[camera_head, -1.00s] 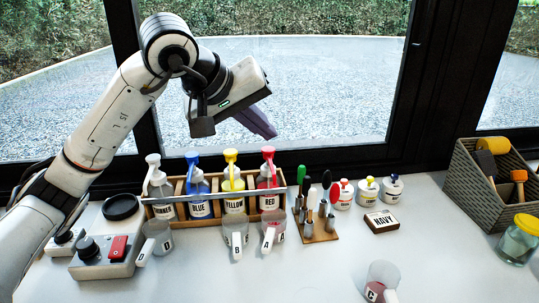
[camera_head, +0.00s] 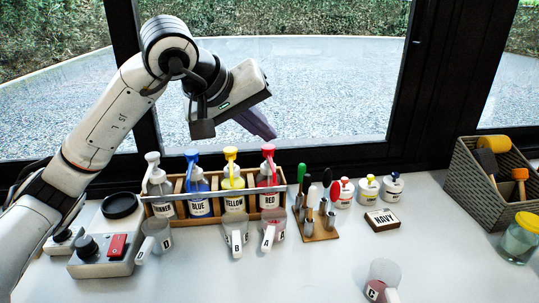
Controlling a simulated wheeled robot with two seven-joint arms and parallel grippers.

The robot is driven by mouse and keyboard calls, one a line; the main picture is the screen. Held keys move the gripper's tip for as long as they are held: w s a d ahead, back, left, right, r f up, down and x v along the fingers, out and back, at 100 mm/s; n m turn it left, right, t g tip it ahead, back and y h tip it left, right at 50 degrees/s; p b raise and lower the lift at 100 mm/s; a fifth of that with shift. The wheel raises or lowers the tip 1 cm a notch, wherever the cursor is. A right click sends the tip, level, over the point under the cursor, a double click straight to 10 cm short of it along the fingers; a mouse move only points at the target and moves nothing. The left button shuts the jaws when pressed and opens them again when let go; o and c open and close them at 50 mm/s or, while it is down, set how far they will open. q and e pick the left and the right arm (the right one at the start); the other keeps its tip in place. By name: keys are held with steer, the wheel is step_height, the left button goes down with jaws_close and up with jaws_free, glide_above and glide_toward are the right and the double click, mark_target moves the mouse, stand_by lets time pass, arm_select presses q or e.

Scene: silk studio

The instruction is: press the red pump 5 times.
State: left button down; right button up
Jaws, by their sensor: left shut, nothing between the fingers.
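The red pump (camera_head: 268,152) tops the bottle labelled RED (camera_head: 269,195), at the right end of a wooden rack (camera_head: 219,213). The pump head stands upright. My left gripper (camera_head: 262,130) is shut and empty. Its fingertips are just above the red pump in the picture, with what looks like a small gap; I cannot tell the depth exactly. My right gripper is not in view.
Bottles with blue (camera_head: 192,156), yellow (camera_head: 231,155) and white (camera_head: 153,160) pumps share the rack. Measuring cups, including cup A (camera_head: 273,231), stand in front. A tool stand (camera_head: 320,230) is at right.

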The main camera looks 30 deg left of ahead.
mark_target(264, 150)
arm_select(q)
steer(key=shift+f+b, duration=0.65)
steer(key=shift+f, duration=0.35)
stand_by(0.8)
steer(key=shift+r+p, duration=1.15)
steer(key=shift+r, duration=0.2)
step_height(264, 150, up, 6)
steer(key=p, duration=0.5)
stand_by(2.1)
